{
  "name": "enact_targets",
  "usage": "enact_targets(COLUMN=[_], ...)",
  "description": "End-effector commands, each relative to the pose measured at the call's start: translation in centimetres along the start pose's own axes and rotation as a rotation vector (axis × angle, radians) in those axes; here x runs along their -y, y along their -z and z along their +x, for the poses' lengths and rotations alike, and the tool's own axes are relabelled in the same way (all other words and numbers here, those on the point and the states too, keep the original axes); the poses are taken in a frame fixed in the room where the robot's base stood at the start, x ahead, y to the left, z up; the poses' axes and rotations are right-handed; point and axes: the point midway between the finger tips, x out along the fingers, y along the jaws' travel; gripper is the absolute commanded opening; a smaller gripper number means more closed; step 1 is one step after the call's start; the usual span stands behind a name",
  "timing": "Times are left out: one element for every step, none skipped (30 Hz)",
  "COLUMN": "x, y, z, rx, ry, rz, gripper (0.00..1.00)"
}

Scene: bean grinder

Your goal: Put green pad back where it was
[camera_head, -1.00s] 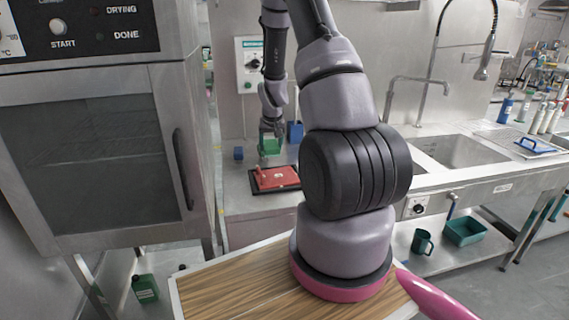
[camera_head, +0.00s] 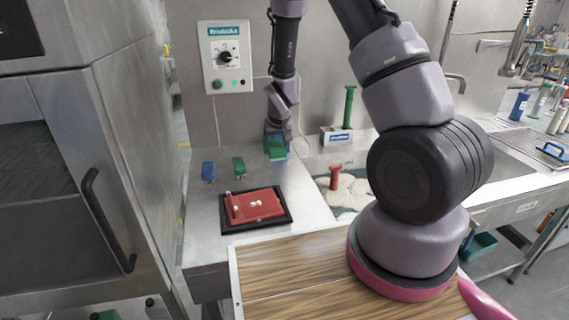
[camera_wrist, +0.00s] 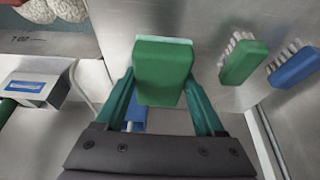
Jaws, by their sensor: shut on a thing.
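My gripper (camera_head: 275,142) hangs above the steel counter near the back wall, behind and right of the red board. It is shut on the green pad (camera_head: 277,150). In the wrist view the green pad (camera_wrist: 163,70) sits between the two teal fingers, with a pale strip along its far edge. A blue thing (camera_wrist: 137,117) shows partly behind the pad; most of it is hidden.
A green brush (camera_head: 239,166) and a blue brush (camera_head: 208,170) stand left on the counter. A red board (camera_head: 255,205) lies in a black tray (camera_head: 228,228). A grey box (camera_head: 335,136) with a green handle (camera_head: 348,107) and a red-handled tool (camera_head: 335,177) are right.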

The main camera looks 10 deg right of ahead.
Motion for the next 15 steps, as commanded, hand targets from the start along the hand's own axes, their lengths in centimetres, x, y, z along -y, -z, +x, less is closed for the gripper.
enact_targets(x=[0.0, 0.0, -0.1, -0.1, -0.1, -0.1, -0.1, -0.1, -0.1, -0.1, -0.1, -0.1, -0.1, -0.1, -0.1], y=[-0.4, -0.6, -0.8, -0.8, -0.8, -0.9, -1.0, -1.1, -1.2, -1.4, -1.6, -1.9, -2.0, -2.2, -2.4], z=[0.9, 1.3, 1.8, 2.0, 2.2, 2.4, 2.6, 2.8, 3.1, 3.5, 3.9, 4.5, 4.9, 5.4, 5.8], rx=[0.003, 0.003, 0.002, 0.001, 0.000, 0.000, 0.000, 0.000, 0.000, 0.000, 0.001, 0.002, 0.001, 0.002, 0.001], ry=[-0.001, -0.001, 0.000, 0.000, 0.000, 0.000, 0.000, 0.000, -0.001, -0.001, -0.001, -0.001, -0.001, -0.001, -0.001], rz=[-0.001, -0.001, 0.000, 0.000, 0.001, 0.002, 0.002, 0.002, 0.002, 0.002, 0.002, 0.001, 0.001, 0.001, 0.001], gripper=[0.19, 0.19, 0.19, 0.19, 0.19, 0.19, 0.19, 0.19, 0.19, 0.19, 0.19, 0.19, 0.19, 0.19, 0.19])
